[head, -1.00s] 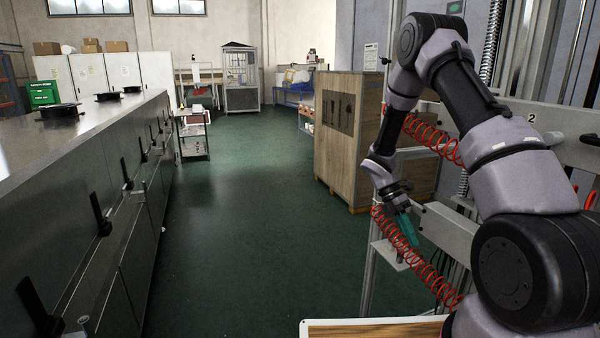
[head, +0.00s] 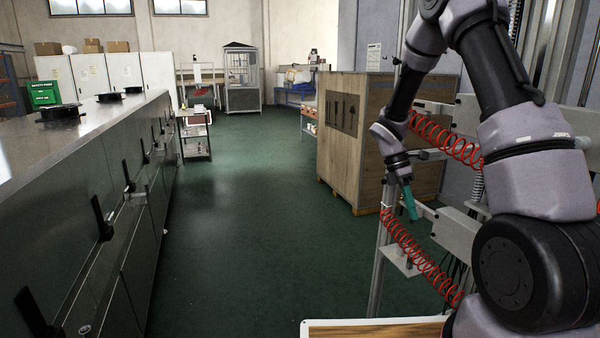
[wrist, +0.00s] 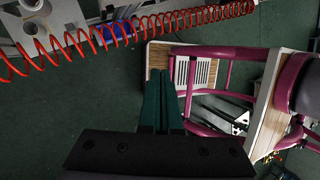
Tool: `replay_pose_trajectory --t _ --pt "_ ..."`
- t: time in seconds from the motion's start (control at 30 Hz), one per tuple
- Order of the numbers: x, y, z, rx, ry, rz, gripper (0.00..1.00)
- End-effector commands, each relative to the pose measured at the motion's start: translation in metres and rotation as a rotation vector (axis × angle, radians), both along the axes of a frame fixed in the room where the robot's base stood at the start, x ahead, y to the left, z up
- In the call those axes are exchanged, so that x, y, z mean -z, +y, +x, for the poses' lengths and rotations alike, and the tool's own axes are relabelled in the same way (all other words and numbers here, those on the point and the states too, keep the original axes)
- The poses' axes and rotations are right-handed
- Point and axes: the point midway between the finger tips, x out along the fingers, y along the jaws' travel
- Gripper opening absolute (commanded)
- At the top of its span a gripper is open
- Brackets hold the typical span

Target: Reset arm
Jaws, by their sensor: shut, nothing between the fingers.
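My gripper (head: 411,207) hangs at the end of my bent arm on the right of the head view, with its teal fingers pointing down. In the wrist view my gripper (wrist: 161,75) shows two teal fingers side by side, shut with nothing between them. It is in the air, in front of a grey metal frame (head: 461,232) with red coiled hoses (head: 420,254). Whether it touches the frame or the hoses cannot be told in the head view. In the wrist view a red coiled hose (wrist: 120,30) passes beyond the fingertips.
A wooden crate (head: 345,140) stands behind my gripper. A long metal dryer housing (head: 70,200) with black handles runs along the left. The green floor (head: 250,240) between them is clear. A white-edged wooden board (head: 370,329) lies at the bottom.

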Motion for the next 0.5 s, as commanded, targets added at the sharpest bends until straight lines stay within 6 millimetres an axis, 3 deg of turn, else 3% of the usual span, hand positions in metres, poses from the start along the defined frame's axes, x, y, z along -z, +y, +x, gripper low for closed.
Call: replay_pose_trajectory --t 0.27,0.5 --pt "-0.097 0.014 -0.02 0.396 -0.295 -0.002 0.0" --pt "-0.178 0.028 -0.058 0.84 -0.544 0.061 0.0"
